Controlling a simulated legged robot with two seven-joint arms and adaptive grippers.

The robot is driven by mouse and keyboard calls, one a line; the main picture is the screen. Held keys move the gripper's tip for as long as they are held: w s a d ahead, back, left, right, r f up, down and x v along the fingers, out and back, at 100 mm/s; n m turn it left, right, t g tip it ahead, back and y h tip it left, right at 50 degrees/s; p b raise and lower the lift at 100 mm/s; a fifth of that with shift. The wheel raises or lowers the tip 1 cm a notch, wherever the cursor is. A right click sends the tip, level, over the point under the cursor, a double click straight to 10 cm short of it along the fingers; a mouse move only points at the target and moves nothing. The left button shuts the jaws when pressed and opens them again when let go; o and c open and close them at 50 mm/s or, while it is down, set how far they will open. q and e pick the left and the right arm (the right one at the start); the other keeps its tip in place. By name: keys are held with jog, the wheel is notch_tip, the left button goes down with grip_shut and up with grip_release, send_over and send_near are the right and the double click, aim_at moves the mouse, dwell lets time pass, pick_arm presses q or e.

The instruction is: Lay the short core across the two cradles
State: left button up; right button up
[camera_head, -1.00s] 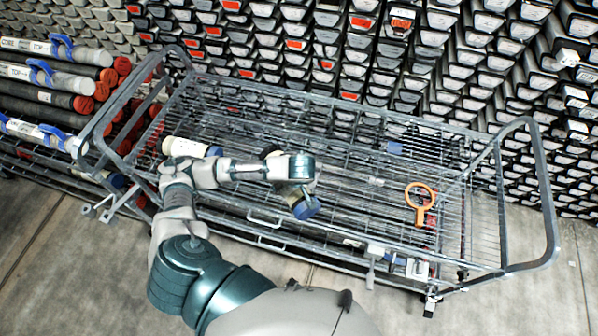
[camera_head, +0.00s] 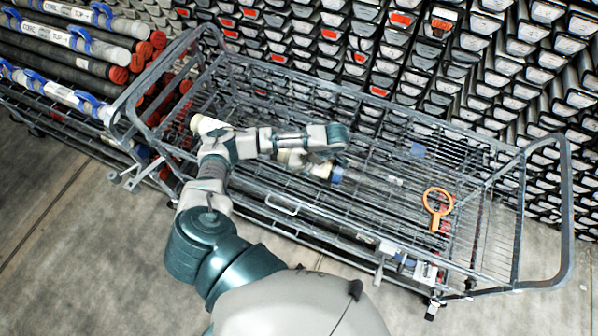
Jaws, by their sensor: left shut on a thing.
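My left gripper (camera_head: 325,150) is over the middle of the wire cart (camera_head: 290,204), its fingers largely hidden by its own body. It is shut on a short cream core (camera_head: 293,159) with a blue end (camera_head: 337,174), which slants down to the right. Its contact with the wires cannot be told. Another cream cylinder (camera_head: 206,125) shows at the cart's left end, partly hidden by my arm. A small blue piece (camera_head: 418,150) lies at the right back of the cart. I cannot clearly make out the two cradles. My right gripper is not in view.
An orange ring-headed tool (camera_head: 437,205) is at the cart's right. Tall hoop handles (camera_head: 567,210) rise at both ends. A rack of capped core tubes (camera_head: 75,62) stands left. Stacked trays (camera_head: 400,60) fill the back. The cart's right middle is largely clear.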

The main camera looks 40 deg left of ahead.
pick_arm(q)
jog(key=w+f, duration=0.1)
jog(key=w, duration=0.1)
jog(key=w+d+f, duration=0.1)
jog(key=w+f, duration=0.1)
jog(key=w, duration=0.1)
jog(key=shift+w+d, duration=0.2)
jog(key=shift+w, duration=0.15)
jog(key=shift+a+f, duration=0.1)
jog(key=shift+f, duration=0.25)
jog(key=shift+a+f, duration=0.1)
jog(key=shift+a, duration=0.2)
jog(key=o, duration=1.5)
jog(key=shift+a+f, duration=0.15)
jog(key=shift+o, duration=0.4)
jog(key=shift+s, duration=0.1)
jog(key=shift+d+r, duration=0.3)
jog(key=shift+d, duration=0.2)
jog(key=v, duration=1.1)
jog(key=shift+r, duration=0.35)
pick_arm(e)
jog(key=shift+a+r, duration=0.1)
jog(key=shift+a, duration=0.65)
